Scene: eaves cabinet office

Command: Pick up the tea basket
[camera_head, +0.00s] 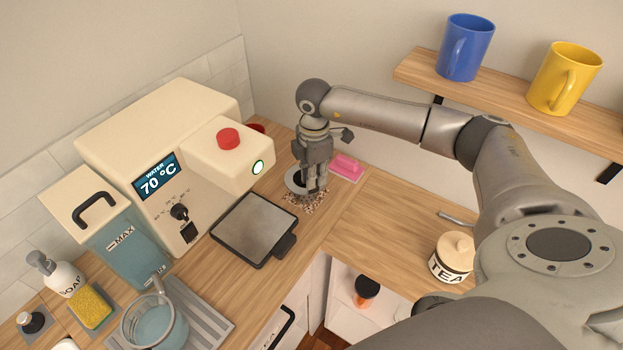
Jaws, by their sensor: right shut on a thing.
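The tea basket (292,184) looks like a small round piece with a pale grey rim and a dark inside. It is at the back of the wooden counter, to the right of the water machine. My right gripper (312,187) points down over it from above and is shut on its rim. The fingers hide part of the basket, and I cannot tell whether it still touches the surface below. My left gripper is not in view.
A speckled mat (303,206) lies under the basket. A pink item (346,164) is just right of the gripper. The water machine (150,130) and a black-edged tray (255,229) stand left. A tea jar (452,258) is at right. The shelf above holds mugs (465,47).

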